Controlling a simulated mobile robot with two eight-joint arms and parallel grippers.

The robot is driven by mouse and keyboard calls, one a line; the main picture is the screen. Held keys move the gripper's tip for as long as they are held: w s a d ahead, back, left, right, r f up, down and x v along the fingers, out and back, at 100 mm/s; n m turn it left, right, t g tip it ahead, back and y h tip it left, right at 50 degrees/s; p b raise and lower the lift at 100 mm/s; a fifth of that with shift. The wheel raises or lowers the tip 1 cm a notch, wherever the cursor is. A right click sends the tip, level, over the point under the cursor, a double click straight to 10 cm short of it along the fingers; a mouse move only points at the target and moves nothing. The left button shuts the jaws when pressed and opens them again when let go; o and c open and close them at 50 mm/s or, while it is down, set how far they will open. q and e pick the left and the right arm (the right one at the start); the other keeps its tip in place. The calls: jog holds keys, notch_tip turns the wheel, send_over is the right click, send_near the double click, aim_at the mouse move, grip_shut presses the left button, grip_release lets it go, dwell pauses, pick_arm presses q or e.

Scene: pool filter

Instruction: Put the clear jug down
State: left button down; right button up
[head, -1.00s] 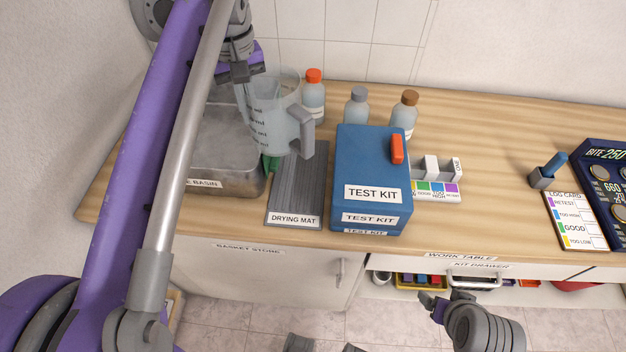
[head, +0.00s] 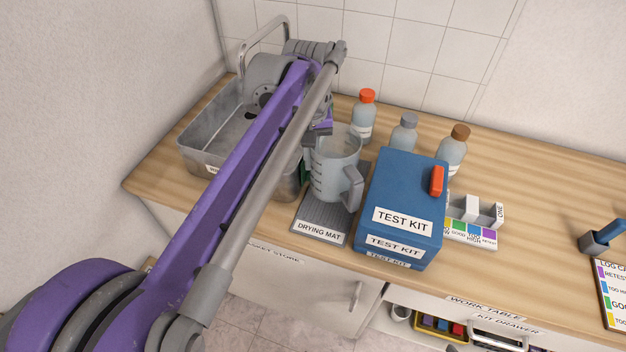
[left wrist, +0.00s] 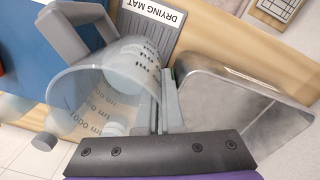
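The clear jug (head: 334,165) has printed marks and a grey handle. It is over the grey drying mat (head: 319,231), between the metal basin and the test kit. It looks upright. Whether its base touches the mat is hard to tell. My left gripper (head: 318,140) is at the jug's left rim, partly hidden by my arm. In the left wrist view my fingers (left wrist: 164,108) are at the jug wall (left wrist: 88,92), one inside and one outside, closed on it. My right gripper is not in view.
The metal basin (head: 190,143) stands left of the mat. The blue test kit (head: 402,205) stands close on the right, by the jug's handle. Several bottles, one with a red cap (head: 364,120), stand behind. The table's front edge is just before the mat.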

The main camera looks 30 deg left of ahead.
pick_arm(q)
jog(key=shift+f, duration=3.3)
jog(key=shift+b, duration=0.3)
jog(key=shift+f, duration=0.15)
jog(key=c, duration=1.1)
grip_release()
jog(key=shift+o, duration=0.2)
notch_tip(320, 180, up, 12)
jog(key=shift+r+p, duration=0.15)
jog(key=shift+p, duration=0.45)
jog(key=shift+s, duration=0.15)
